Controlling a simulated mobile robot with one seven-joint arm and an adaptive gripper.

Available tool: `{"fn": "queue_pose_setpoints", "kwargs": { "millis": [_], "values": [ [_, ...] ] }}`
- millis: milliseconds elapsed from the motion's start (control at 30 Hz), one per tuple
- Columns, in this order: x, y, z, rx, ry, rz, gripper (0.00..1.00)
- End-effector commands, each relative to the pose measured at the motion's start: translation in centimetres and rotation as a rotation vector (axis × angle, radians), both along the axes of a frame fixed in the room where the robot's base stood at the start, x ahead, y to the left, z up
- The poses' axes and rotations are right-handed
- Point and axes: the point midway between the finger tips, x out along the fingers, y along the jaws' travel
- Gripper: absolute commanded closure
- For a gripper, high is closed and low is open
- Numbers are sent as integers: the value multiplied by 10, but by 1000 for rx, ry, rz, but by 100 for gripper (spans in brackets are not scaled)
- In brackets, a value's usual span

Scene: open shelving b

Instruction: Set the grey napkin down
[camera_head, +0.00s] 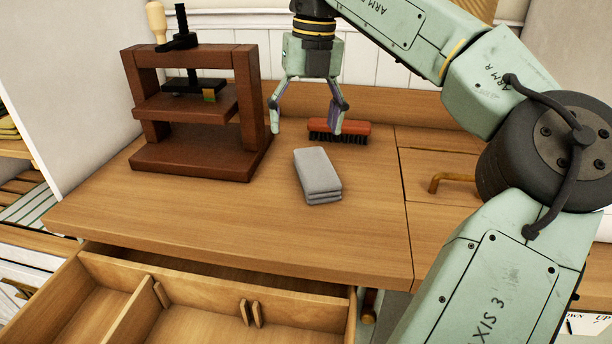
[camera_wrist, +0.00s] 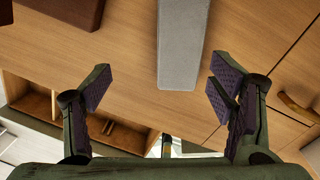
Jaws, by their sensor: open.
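The grey napkin (camera_head: 318,174) is a folded, layered block lying flat on the wooden worktop (camera_head: 225,215), near its middle. It also shows in the wrist view (camera_wrist: 182,45), at the top centre, with its near end ahead of and between the fingers. My gripper (camera_head: 306,130) hangs above the worktop, behind and above the napkin in the head view. Its two fingers are spread wide and nothing is between them. In the wrist view the fingers (camera_wrist: 160,90) are apart, and neither touches the napkin.
A dark red wooden press (camera_head: 195,160) stands at the left of the worktop. A red brush with dark bristles (camera_head: 340,132) lies at the back, close to my gripper. An open drawer (camera_head: 205,300) with dividers juts out in front. A brass handle (camera_head: 450,178) is at the right.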

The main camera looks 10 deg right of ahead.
Motion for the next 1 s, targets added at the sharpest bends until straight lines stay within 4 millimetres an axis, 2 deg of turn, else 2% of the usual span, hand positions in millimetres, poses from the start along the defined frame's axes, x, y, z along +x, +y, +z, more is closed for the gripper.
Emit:
{"fn": "queue_pose_setpoints", "kwargs": {
  "millis": [67, 167, 400, 667, 900, 1000],
  "values": [
    [-2, -10, 4, -56, 13, -17, 23],
    [-4, -16, -2, -83, 24, -25, 23],
    [-4, -16, -39, -82, 24, -24, 23],
    [-1, -18, -59, -79, 22, -23, 23],
    [3, -23, -94, -78, 23, -24, 23],
    [3, -23, -100, -80, 22, -23, 23]
  ]
}}
